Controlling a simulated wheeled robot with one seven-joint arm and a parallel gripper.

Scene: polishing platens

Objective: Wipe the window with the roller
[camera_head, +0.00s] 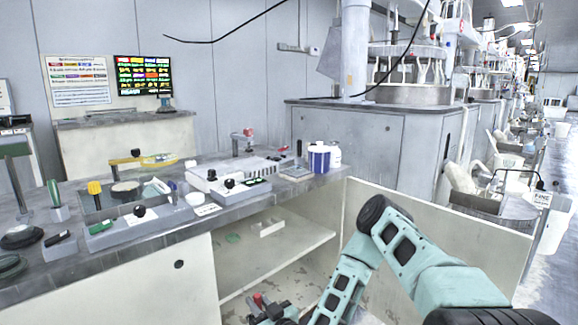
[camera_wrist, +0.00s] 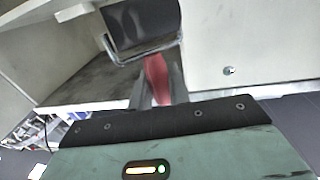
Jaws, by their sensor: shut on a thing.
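My gripper (camera_wrist: 158,84) is shut on the red handle of the roller (camera_wrist: 142,28) in the wrist view. The roller has a dark, shiny cylinder on a metal frame and lies just beyond the fingertips. In the head view, my gripper (camera_head: 270,314) is low at the bottom edge, in front of the open cabinet, with a bit of red showing at it. Most of the roller is hidden or too small there. I cannot make out a window in either view.
A grey-topped bench (camera_head: 150,237) carries tools, trays and a blue-and-white jar (camera_head: 319,158). Below it is an open shelf (camera_head: 285,250). A pale panel (camera_head: 440,222) stands right of the opening, near my arm. Polishing machines (camera_head: 380,140) stand behind. Floor is clear at far right.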

